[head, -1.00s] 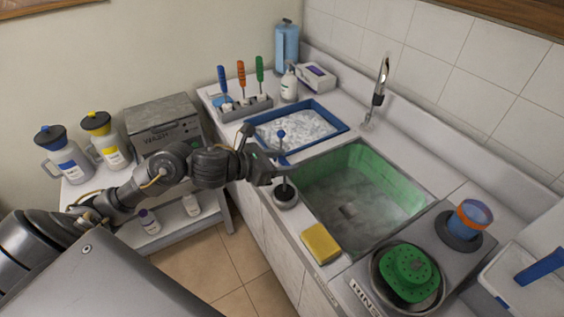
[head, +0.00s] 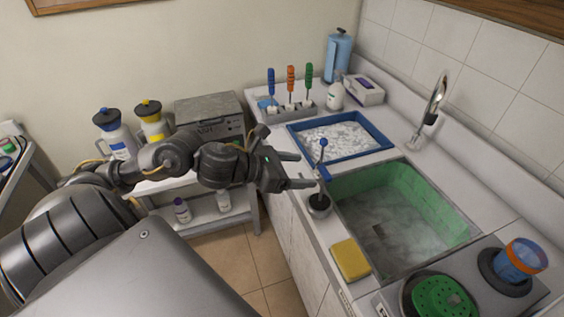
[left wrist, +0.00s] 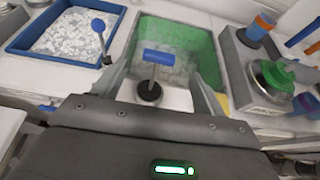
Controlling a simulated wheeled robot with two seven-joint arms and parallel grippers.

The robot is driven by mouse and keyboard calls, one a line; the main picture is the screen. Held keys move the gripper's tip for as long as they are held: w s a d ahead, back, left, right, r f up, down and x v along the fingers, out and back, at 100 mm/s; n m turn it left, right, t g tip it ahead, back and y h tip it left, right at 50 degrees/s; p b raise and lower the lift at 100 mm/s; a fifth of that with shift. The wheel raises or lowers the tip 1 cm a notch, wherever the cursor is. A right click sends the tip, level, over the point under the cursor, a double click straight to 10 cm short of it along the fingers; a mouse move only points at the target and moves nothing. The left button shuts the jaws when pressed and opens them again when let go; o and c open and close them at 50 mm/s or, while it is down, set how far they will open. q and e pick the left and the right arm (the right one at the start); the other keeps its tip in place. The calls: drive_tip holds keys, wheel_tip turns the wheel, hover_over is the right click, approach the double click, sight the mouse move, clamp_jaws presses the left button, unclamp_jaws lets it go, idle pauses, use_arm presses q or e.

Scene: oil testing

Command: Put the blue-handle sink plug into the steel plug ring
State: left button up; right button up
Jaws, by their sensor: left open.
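The sink plug has a blue bar handle (head: 325,173) on a thin stem and a dark base (head: 319,201). It stands upright in a grey round holder on the counter, left of the sink. The wrist view shows its blue handle (left wrist: 158,57) and round dark base. My left gripper (head: 306,171) is open beside the plug, its fingers pointing toward the handle. In the wrist view the plug appears between the fingers, but I cannot tell whether it is within their reach. A dark patch (head: 379,230) shows on the sink floor; I cannot make out a steel ring there. My right gripper is not in view.
A blue-knobbed lever (head: 322,142) rises close behind the plug. The green-walled sink (head: 420,195) lies to the right, with a yellow sponge (head: 350,260) in front. A blue-rimmed tray (head: 388,140) sits behind. A green strainer (head: 440,298) stands at the right front.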

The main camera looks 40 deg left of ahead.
use_arm(q)
drive_tip(key=shift+p+v, duration=1.85)
drive_tip(key=shift+v, duration=0.55)
drive_tip(key=shift+r, duration=0.15)
drive_tip(key=shift+w, duration=0.1)
